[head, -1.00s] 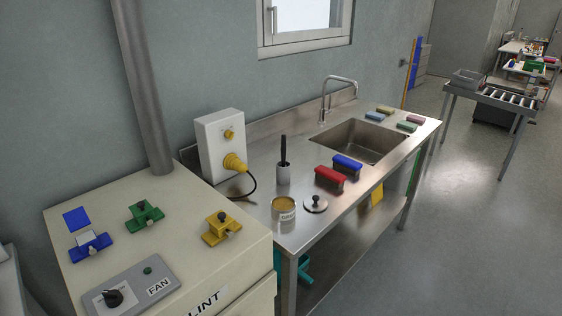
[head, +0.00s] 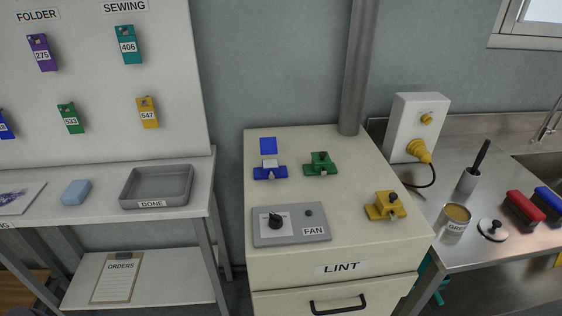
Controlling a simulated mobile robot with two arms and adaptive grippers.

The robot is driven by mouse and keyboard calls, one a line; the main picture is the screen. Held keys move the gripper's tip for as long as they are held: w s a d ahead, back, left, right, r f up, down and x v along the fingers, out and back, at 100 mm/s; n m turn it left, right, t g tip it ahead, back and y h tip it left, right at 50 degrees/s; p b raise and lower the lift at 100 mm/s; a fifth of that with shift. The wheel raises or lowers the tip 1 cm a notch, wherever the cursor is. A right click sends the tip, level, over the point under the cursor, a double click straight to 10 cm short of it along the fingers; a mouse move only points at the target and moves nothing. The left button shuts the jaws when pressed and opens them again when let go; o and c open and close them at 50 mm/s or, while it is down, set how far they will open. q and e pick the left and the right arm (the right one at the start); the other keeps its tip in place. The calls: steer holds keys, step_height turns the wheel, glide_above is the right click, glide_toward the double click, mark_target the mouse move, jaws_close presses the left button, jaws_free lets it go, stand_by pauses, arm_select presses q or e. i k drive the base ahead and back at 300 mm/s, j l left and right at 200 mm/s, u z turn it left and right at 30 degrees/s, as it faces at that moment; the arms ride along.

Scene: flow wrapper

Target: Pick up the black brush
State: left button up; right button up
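A slim black handle (head: 482,154) leans up out of a light grey cup (head: 467,181) on the steel sink counter at the right; it looks like the black brush, with its lower end hidden in the cup. A red-topped brush (head: 523,208) with dark bristles lies further right, beside a blue-topped brush (head: 549,199) close to the picture edge. Neither of my grippers shows in the head view.
A cream LINT cabinet (head: 335,235) stands in the middle with blue, green and yellow clamps and a FAN switch box (head: 291,223). An open can (head: 453,221) and a knobbed lid (head: 493,229) sit near the cup. A DONE tray (head: 157,187) is on the left table.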

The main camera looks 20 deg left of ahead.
mark_target(484, 149)
steer(key=u, duration=0.4)
steer(key=l+u, duration=0.35)
steer(key=i+l+u, duration=0.1)
steer(key=l+u, duration=0.55)
